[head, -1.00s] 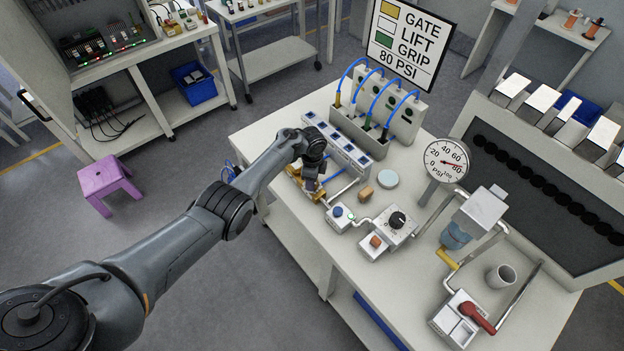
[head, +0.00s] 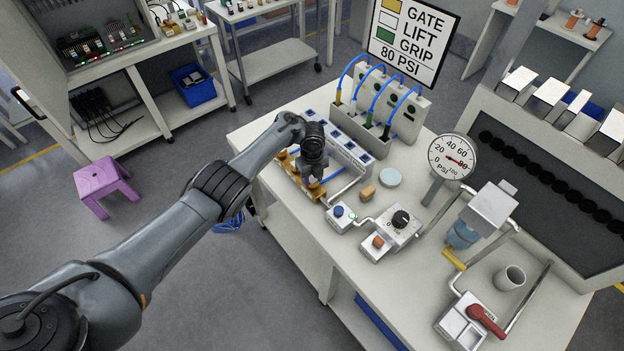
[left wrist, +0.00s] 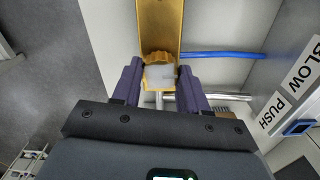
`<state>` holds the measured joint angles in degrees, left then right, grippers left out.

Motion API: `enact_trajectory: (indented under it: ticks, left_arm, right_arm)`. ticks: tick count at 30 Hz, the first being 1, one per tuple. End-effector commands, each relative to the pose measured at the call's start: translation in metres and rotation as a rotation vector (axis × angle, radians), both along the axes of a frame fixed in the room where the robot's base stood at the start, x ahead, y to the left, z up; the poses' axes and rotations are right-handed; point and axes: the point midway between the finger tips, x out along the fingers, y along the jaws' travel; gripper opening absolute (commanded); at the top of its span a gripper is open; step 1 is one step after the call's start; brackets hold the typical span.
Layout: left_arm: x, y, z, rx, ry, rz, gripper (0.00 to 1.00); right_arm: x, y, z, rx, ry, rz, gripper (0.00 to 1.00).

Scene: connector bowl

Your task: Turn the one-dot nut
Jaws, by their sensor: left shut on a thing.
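A brass nut (left wrist: 160,76) with a pale face sits at the end of a brass block (left wrist: 160,25) in the left wrist view. No dot is legible on the nut, so I cannot tell which one it is. My left gripper (left wrist: 160,84) is shut on the nut, one purple finger on each side. In the head view my left gripper (head: 314,184) is at the brass fittings by the table's left edge, and the hand hides part of them. My right gripper is not in view.
A blue-button box (head: 340,216) and a knob box (head: 397,225) stand just right of my gripper. A pressure gauge (head: 452,156) stands further right. A blue hose (left wrist: 215,55) and a silver pipe (left wrist: 225,97) run close to my fingers.

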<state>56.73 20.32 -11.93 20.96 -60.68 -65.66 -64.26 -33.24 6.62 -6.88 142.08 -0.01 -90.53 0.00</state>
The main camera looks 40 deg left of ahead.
Motion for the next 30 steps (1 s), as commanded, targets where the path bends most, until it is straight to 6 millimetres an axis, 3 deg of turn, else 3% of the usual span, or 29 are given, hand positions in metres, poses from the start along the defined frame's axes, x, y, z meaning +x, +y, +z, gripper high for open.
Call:
enact_trajectory:
  ticks: [22, 23, 27, 30]
  left_arm:
    - [-0.0001, -0.0006, 0.0003, -0.001, 0.001, -0.095, 0.13]
    - [-0.0001, -0.0006, 0.0003, -0.001, 0.0, -0.095, 0.46]
    - [0.0, -0.0004, 0.0003, 0.0, 0.0, -0.094, 0.68]
    - [0.0001, -0.0004, 0.0003, 0.0, 0.0, -0.093, 0.69]
  right_arm:
    - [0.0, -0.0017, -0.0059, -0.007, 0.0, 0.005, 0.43]
    - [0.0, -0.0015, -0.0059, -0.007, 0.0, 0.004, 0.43]
    - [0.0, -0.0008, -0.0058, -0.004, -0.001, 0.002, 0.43]
    - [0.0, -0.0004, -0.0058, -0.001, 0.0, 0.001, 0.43]
